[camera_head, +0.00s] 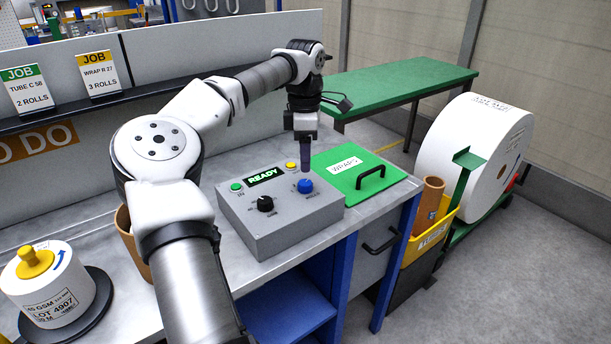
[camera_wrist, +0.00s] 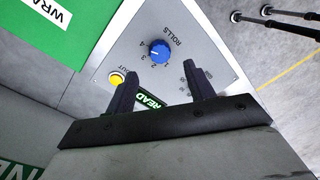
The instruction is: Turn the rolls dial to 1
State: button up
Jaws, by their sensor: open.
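The rolls dial (camera_head: 305,186) is a blue knob at the right front of the grey control box (camera_head: 280,215). In the wrist view the blue dial (camera_wrist: 159,52) sits beside the printed word ROLLS and small numbers. Its pale mark faces the left side of the picture, towards the higher numbers; the exact number is too small to tell.
The box also carries a black knob (camera_head: 265,204), a green button (camera_head: 236,187), a yellow button (camera_head: 291,166) and a lit READY display (camera_head: 266,176). A green WRAPS lid (camera_head: 340,180) with a black handle lies close on the right. A white roll (camera_head: 48,290) stands at left.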

aim_at(305, 182)
jog(key=f, duration=0.3)
jog(key=f+p, duration=0.1)
jog(key=f, duration=0.2)
jog(key=shift+s+f, duration=0.2)
jog(key=shift+f, duration=0.15)
jog(key=c, duration=1)
jog(key=shift+o, duration=0.2)
